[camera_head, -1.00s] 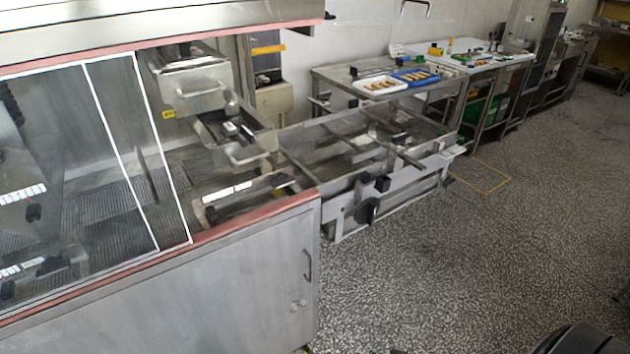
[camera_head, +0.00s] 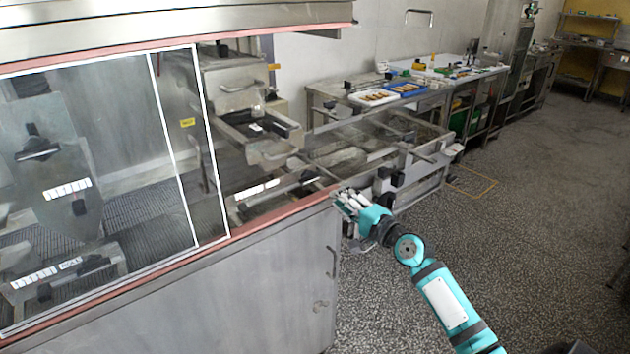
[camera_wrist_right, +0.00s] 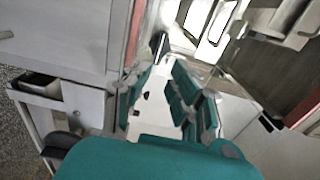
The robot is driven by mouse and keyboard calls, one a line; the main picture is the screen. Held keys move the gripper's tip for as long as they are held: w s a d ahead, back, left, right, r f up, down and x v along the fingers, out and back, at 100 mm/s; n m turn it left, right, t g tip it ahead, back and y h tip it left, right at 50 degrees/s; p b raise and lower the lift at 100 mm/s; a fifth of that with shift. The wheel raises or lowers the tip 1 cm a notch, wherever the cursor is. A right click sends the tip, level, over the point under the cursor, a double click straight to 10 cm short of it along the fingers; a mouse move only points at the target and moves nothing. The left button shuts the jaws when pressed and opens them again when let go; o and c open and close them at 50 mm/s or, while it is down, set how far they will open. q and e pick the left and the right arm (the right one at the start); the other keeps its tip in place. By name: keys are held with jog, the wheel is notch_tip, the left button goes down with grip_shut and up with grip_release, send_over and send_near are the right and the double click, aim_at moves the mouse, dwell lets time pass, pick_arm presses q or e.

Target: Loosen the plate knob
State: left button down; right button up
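Behind the clear sliding window at the left of the head view, a grey upright plate (camera_head: 62,128) carries a black T-shaped knob (camera_head: 38,149) near its top. Which one is the plate knob I cannot tell for sure. My right gripper (camera_head: 347,203) is outside the machine, by the right end of its cabinet, far from these knobs. Its fingers look spread and empty; they also show in the right wrist view (camera_wrist_right: 172,75). My left gripper is not in view.
The window's white frame (camera_head: 208,150) and the red-edged sill (camera_head: 285,217) lie between my right gripper and the plate. A steel conveyor frame (camera_head: 400,190) stands behind the gripper. A table (camera_head: 350,92) with trays is farther back. Speckled floor is free at right.

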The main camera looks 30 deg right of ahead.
aim_at(312, 181)
jog(key=w, duration=0.7)
jog(key=w+a, duration=0.1)
jog(key=w, duration=0.2)
jog(key=shift+w, duration=0.4)
grip_shut()
